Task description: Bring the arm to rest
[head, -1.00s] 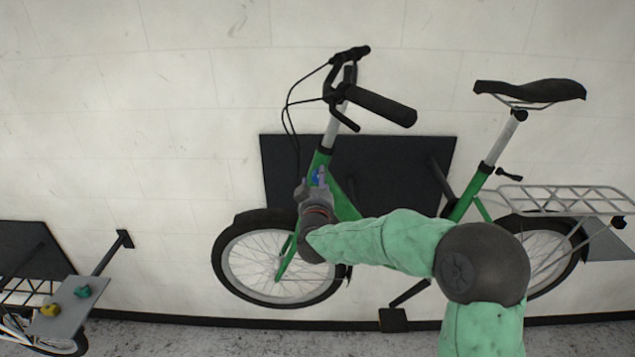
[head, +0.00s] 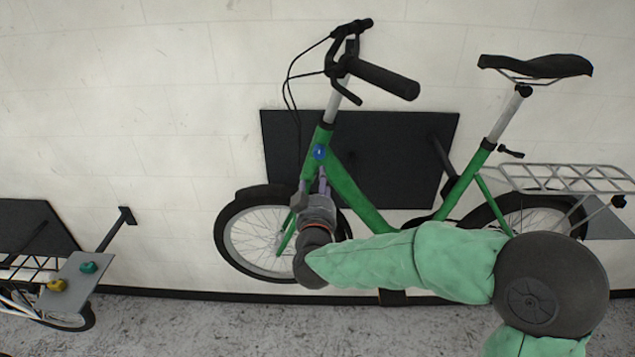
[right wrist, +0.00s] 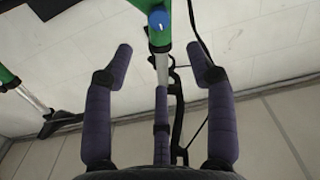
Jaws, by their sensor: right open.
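My right arm comes in from the lower right in the head view. Its right gripper (head: 314,184) is in front of the green bike (head: 352,190), just below a small blue piece (head: 319,152) on the bike's head tube. In the right wrist view the two fingers of the gripper (right wrist: 160,65) stand wide apart with nothing between them held. The blue piece (right wrist: 158,20) shows there beyond the fingertips, on the green tube, clear of both fingers. My left gripper is not in view.
The green bike hangs before a dark wall panel (head: 385,160). Its handlebar (head: 375,75) and saddle (head: 537,66) stick out above. At lower left, a grey board (head: 72,287) carries a yellow piece (head: 57,285) and a teal piece (head: 89,267). The pale wall at upper left is bare.

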